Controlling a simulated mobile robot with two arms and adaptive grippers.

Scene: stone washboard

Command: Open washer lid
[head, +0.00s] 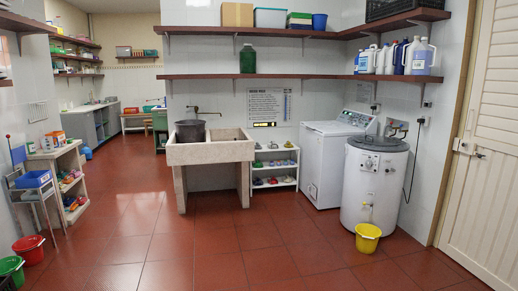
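A white top-loading washer (325,165) stands against the back wall, right of the middle. Its lid (332,128) looks shut and lies flat on top, in front of a raised control panel (355,119). Neither of my grippers shows in the head view, so their state is hidden. The washer is some way off across the floor.
A white cylindrical heater (372,188) stands close at the washer's right, with a yellow bucket (367,238) before it. A low shoe rack (275,167) and stone washboard sink (210,150) are to the left. The tiled floor (240,255) ahead is clear.

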